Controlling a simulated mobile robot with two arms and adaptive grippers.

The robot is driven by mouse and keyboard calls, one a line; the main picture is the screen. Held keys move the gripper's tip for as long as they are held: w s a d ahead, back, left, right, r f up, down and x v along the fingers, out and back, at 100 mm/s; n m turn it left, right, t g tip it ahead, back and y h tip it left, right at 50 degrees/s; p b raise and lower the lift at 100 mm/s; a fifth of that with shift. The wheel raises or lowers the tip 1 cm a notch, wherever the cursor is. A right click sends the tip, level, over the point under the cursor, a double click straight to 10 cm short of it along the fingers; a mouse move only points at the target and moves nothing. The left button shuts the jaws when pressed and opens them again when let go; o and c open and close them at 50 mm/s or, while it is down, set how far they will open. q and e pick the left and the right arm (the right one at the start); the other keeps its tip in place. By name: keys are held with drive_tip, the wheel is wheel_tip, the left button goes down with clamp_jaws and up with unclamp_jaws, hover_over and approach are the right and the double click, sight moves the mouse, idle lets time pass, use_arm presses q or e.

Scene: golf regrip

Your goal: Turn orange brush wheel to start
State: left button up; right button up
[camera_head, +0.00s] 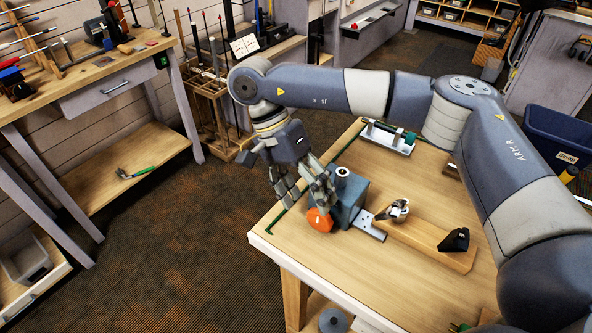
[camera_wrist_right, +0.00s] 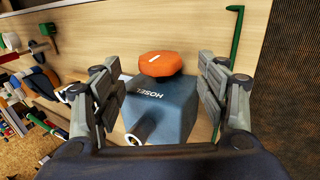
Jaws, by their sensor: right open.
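The orange brush wheel (camera_head: 319,220) sits on the side of a blue-grey box machine (camera_head: 352,190) on the workbench. In the right wrist view the wheel (camera_wrist_right: 161,64) lies between my open fingers, beyond the box (camera_wrist_right: 165,108) marked HOSEL. A metal tube (camera_wrist_right: 142,130) stands up from the box. My right gripper (camera_head: 303,197) is beside the box and the wheel, with its fingers pointing down. In the right wrist view my right gripper (camera_wrist_right: 160,90) shows a finger on each side of the box, apart from the wheel. My left gripper is not in view.
On the workbench (camera_head: 410,170), a wooden block (camera_head: 425,240) carries a metal piece (camera_head: 397,209) and a black piece (camera_head: 455,240) right of the box. A green bar (camera_wrist_right: 236,65) lies along the bench edge. A blue bin (camera_head: 555,135) stands behind the bench. The floor left of the bench is clear.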

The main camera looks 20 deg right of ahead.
drive_tip(key=v, duration=0.6)
drive_tip(key=shift+r, duration=0.35)
drive_tip(key=shift+w+a+f, duration=0.1)
drive_tip(key=shift+a, duration=0.05)
